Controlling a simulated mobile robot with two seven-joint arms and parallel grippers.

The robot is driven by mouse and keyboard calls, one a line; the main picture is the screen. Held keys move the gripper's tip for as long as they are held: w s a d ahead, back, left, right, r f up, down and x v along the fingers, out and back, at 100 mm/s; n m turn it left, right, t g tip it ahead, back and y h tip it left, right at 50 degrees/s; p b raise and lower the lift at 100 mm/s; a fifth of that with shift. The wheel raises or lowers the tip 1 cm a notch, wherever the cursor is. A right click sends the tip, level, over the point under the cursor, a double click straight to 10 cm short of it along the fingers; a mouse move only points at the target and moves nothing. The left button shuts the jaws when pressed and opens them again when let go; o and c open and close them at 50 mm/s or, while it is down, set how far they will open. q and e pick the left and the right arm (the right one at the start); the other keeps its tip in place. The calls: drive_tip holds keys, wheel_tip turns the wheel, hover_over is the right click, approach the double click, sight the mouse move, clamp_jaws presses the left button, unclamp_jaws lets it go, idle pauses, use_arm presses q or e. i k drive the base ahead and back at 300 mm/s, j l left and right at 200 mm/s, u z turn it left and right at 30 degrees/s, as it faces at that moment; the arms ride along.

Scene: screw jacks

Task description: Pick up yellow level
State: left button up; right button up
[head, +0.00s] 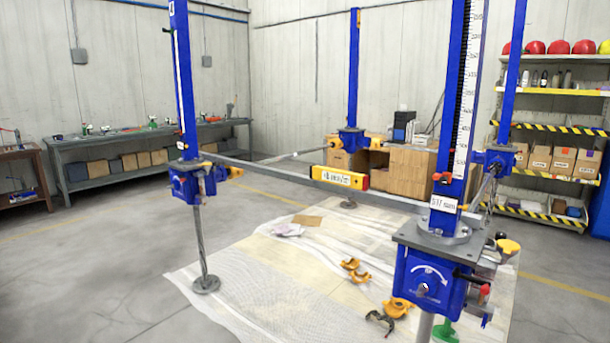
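The yellow level (340,178) is a short yellow bar with a pale label and a small red end. It lies along the grey crossbar (280,174) that runs between the left blue screw jack (186,182) and the near right blue screw jack (428,282). It looks roughly in line with the bar; whether it rests on top or against its front face I cannot tell. Neither of my grippers shows in the head view.
A pale sheet (260,280) on the floor holds several orange clamps (350,264). Two more blue posts stand behind, with cardboard boxes (402,168) near them. A workbench (95,152) is at the left wall, a shelf (545,91) at right. The left foreground floor is clear.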

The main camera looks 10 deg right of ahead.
sight(355, 180)
drive_tip(key=i+j+u, duration=0.1)
drive_tip(key=i, duration=0.5)
drive_tip(key=i+j+u, duration=0.1)
drive_tip(key=i+j, duration=0.2)
drive_tip(key=i, duration=0.3)
drive_tip(key=i+z, duration=0.45)
drive_tip(key=i+j+z, duration=0.1)
drive_tip(key=i+z, duration=0.35)
drive_tip(key=i, duration=0.2)
